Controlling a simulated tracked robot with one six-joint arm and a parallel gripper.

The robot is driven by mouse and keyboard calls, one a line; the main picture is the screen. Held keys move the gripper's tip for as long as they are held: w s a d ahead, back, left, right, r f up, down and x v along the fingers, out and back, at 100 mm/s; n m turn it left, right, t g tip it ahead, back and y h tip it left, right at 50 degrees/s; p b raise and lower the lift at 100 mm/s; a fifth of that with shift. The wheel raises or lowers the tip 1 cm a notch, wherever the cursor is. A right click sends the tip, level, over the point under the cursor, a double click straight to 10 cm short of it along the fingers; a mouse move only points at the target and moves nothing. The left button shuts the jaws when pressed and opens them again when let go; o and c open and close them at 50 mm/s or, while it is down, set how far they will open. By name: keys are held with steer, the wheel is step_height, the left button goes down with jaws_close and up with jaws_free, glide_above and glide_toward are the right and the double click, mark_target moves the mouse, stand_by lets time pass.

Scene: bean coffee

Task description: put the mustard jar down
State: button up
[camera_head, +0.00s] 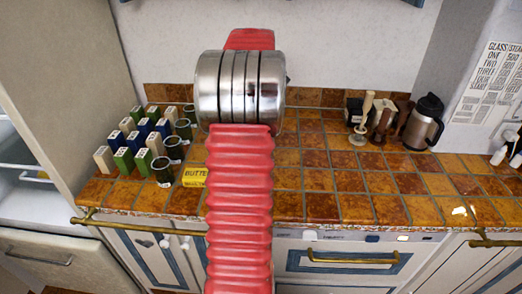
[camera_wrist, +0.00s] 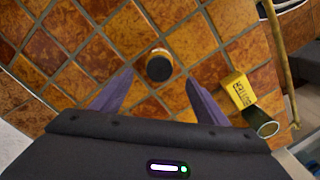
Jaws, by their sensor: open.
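A small jar with a dark lid and a pale yellowish rim or body, which looks like the mustard jar (camera_wrist: 158,66), stands on the brown tiled counter (camera_wrist: 90,50) in the wrist view. My gripper (camera_wrist: 159,79) is open. Its two purple-grey fingers are spread wide, with their tips on either side of the jar in the picture and clear tiles between each finger and the jar. In the head view my red and silver arm hides both the jar and the gripper.
A yellow butter box (camera_head: 195,177) lies left of my arm; it also shows in the wrist view (camera_wrist: 238,90) beside a glass (camera_wrist: 264,126). Several small boxes and jars stand at the left. A steel jug (camera_head: 423,123) and utensils stand back right. The counter's right front is clear.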

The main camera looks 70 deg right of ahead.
steer(key=shift+f, duration=3.1)
steer(key=shift+f, duration=0.1)
steer(key=shift+s+f, duration=0.15)
steer(key=shift+f, duration=2.35)
steer(key=shift+c, duration=0.4)
steer(key=c, duration=1.4)
steer(key=shift+r, duration=0.15)
step_height(320, 180, up, 10)
steer(key=shift+f, duration=0.1)
